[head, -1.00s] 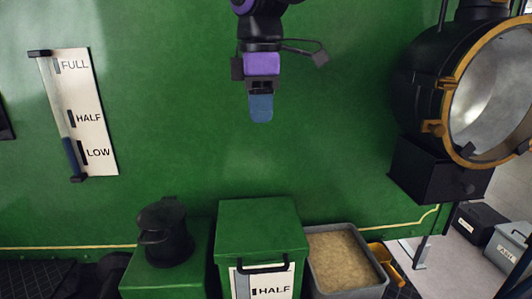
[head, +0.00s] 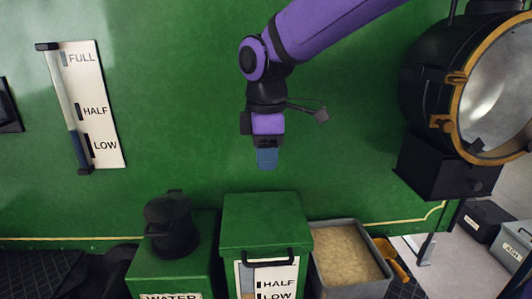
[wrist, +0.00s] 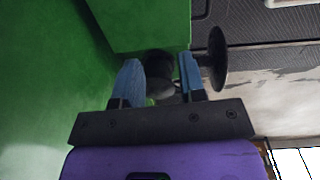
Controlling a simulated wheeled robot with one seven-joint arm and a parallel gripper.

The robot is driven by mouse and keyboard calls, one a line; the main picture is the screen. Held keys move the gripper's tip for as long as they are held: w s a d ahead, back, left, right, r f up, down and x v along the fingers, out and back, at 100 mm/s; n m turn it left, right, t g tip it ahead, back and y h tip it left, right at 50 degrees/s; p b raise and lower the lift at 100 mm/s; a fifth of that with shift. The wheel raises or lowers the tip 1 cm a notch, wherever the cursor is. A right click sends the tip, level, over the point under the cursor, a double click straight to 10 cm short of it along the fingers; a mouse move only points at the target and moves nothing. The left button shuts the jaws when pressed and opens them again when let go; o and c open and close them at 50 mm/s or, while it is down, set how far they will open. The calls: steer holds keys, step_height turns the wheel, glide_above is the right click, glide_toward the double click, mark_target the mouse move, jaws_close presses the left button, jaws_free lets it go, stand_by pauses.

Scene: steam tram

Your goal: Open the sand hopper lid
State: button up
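The sand hopper appears to be the green box (head: 262,240) at the lower middle of the head view. Its green lid (head: 262,207) lies flat and shut, with a black bar handle (head: 264,257) at the front. A white gauge panel on its front reads HALF and LOW. My gripper (head: 267,160) points down above the lid, clear of it, with the green wall behind. In the wrist view, the blue fingers of my gripper (wrist: 160,65) stand apart with nothing held. Dark round parts (wrist: 160,75) show beyond them; I cannot tell what they are.
Left of the hopper stands a green WATER box (head: 170,270) with a black cap (head: 170,226). At right is a grey bin of sand (head: 345,258) with a yellow scoop (head: 391,260). A large lamp (head: 465,95) juts out at right. A level gauge (head: 82,107) hangs at left.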

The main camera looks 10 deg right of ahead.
steer(key=shift+c, duration=0.2)
jaws_close()
stand_by(0.9)
steer(key=shift+o, duration=0.2)
jaws_free()
steer(key=shift+r, duration=0.1)
step_height(320, 180, up, 11)
steer(key=shift+s+f, duration=0.2)
steer(key=shift+s, duration=0.05)
stand_by(0.3)
